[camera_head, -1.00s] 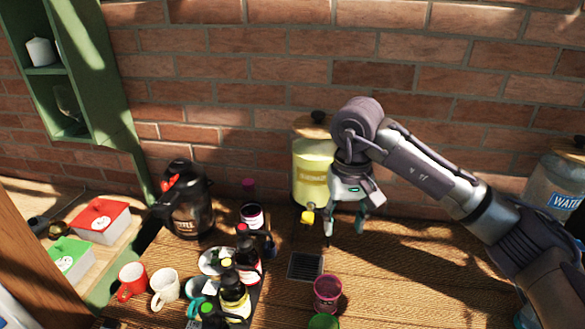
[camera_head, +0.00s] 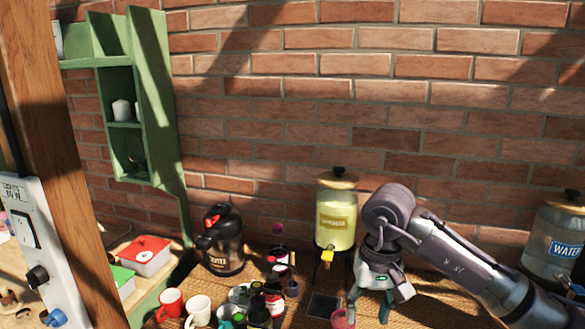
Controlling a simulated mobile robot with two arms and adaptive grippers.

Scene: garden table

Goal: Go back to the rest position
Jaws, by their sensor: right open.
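My right gripper (camera_head: 368,308) hangs fingers-down over the wooden table, with its arm coming in from the right. Its two fingers are apart and I see nothing between them. It is in front and to the right of the yellow lemonade dispenser (camera_head: 336,219). A pink cup (camera_head: 342,321), cut by the bottom edge, shows just by its left finger; I cannot tell whether they touch. My left gripper is not in view.
A water dispenser (camera_head: 556,240) stands at the right, behind my arm. A black coffee pot (camera_head: 223,238), a red mug (camera_head: 170,305), a white mug (camera_head: 199,311) and several bottles crowd the left. A wooden post (camera_head: 70,150) and green shelf (camera_head: 155,110) stand further left.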

